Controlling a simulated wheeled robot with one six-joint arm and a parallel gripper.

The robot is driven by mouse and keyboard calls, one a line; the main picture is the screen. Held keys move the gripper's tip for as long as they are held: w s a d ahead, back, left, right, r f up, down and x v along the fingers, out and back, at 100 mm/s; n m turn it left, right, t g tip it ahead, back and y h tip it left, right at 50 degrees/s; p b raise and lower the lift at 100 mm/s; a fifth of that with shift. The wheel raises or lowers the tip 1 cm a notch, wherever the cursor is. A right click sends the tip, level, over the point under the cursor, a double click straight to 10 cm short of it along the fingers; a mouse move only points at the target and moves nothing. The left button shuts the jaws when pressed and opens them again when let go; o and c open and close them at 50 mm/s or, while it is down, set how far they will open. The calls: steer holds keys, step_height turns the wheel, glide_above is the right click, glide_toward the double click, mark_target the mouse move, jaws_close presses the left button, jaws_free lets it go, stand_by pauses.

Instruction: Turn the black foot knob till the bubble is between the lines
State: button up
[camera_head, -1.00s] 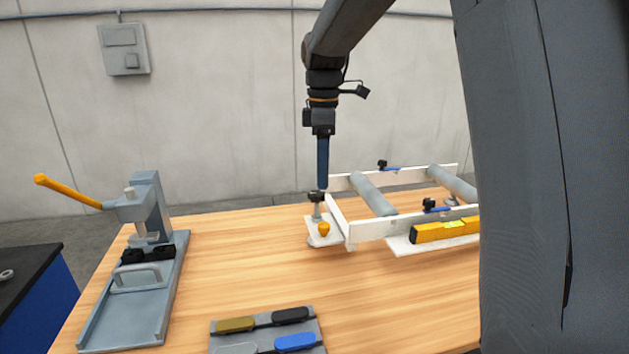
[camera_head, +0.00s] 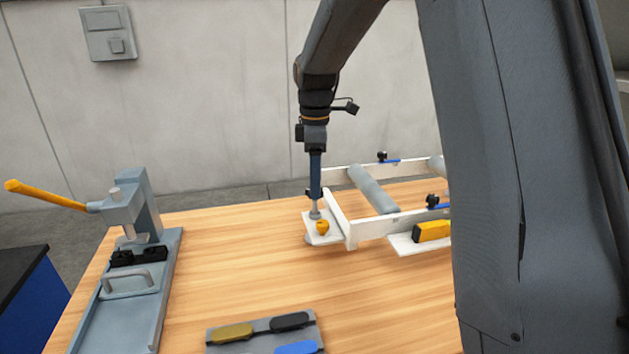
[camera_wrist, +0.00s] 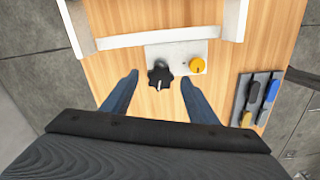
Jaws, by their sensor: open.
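The black foot knob (camera_wrist: 160,76) is a lobed star knob with a white pointer mark, on a white foot plate (camera_wrist: 184,51) at the conveyor frame's end. My gripper (camera_wrist: 158,76) is open, its two blue fingers on either side of the knob, with gaps visible in the wrist view. In the head view my gripper (camera_head: 315,196) points straight down at the knob and hides most of it. A yellow level (camera_head: 432,231) lies by the frame's near rail, partly hidden behind my arm. Its bubble is not visible.
An orange knob (camera_head: 322,227) sits on the same plate, close beside my gripper; it also shows in the wrist view (camera_wrist: 198,65). The white roller frame (camera_head: 340,220) extends right. A grey lever press (camera_head: 130,262) stands left. A tray of coloured handles (camera_head: 265,333) lies in front.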

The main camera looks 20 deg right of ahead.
steer(key=shift+f, duration=0.55)
steer(key=shift+a, duration=0.1)
steer(key=shift+c, duration=0.2)
steer(key=c, duration=1)
steer(key=shift+s+r+n+p, duration=0.1)
steer(key=shift+n+p, duration=0.75)
steer(key=shift+n, duration=0.85)
steer(key=o, duration=1)
steer(key=shift+o, duration=0.2)
